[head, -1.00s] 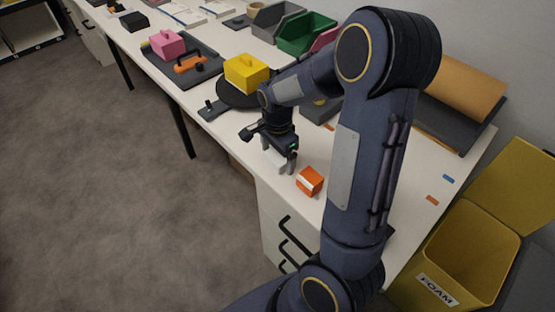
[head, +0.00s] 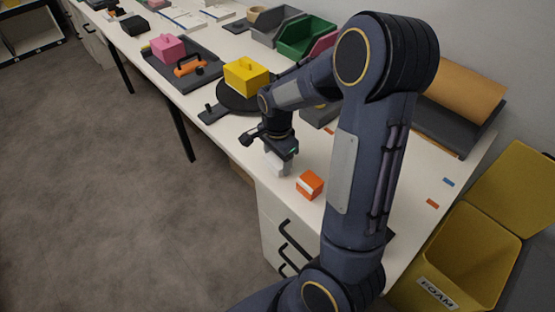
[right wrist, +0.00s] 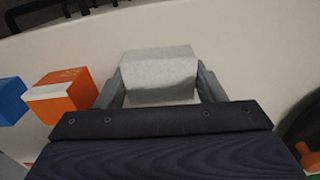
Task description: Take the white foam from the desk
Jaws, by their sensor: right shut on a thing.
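The white foam is a pale block (right wrist: 158,75) between the two fingers of my right gripper in the right wrist view. In the head view my right gripper (head: 278,166) points down at the desk (head: 340,150), near its front edge, and the foam (head: 274,170) shows only in part there. The right gripper is shut on the foam. I cannot tell whether the foam still touches the desk. My left gripper is not in view.
An orange block (head: 310,185) with a white band sits close beside the right gripper. A yellow box (head: 246,76) stands on a dark round plate behind it. A yellow bin labelled FOAM (head: 466,250) stands past the desk's right end. Green and grey bins line the back.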

